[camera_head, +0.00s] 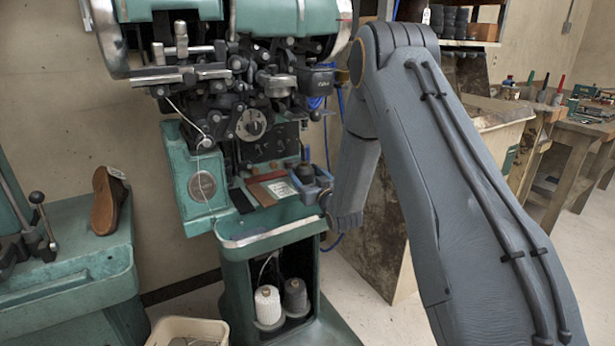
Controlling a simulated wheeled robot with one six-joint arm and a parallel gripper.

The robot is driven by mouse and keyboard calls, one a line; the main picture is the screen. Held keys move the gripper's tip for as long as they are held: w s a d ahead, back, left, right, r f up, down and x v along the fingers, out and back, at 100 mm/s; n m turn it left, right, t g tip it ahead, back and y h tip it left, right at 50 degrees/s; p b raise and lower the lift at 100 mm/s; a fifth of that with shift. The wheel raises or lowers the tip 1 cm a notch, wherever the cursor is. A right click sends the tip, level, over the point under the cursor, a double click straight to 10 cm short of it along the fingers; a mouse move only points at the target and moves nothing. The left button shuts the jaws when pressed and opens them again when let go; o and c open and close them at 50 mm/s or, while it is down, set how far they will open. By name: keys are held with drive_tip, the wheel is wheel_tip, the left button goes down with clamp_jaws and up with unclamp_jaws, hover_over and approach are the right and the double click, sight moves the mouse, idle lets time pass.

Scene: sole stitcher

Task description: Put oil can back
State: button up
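A small dark can with a thin upright spout, which looks like the oil can (305,173), is at the right end of the green stitching machine's (268,222) work shelf. My gripper (308,184) is at the can, with blue-grey parts beside and in front of its lower body. The wrist comes in from the right, low over the shelf edge. The can looks upright. At this size I cannot tell whether the fingers press on it or whether its base rests on the shelf.
Flat brown and red pieces (268,188) lie on the shelf left of the can. Thread cones (268,303) stand in the compartment below. A brown shoe (107,201) sits on the green machine at left. A pale bin (188,331) is on the floor. Workbenches (500,115) stand at right.

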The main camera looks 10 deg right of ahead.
drive_tip(key=shift+r, duration=0.25)
drive_tip(key=s+d, duration=0.2)
drive_tip(key=s, duration=1)
drive_tip(key=shift+b, duration=0.3)
drive_tip(key=shift+w, duration=0.1)
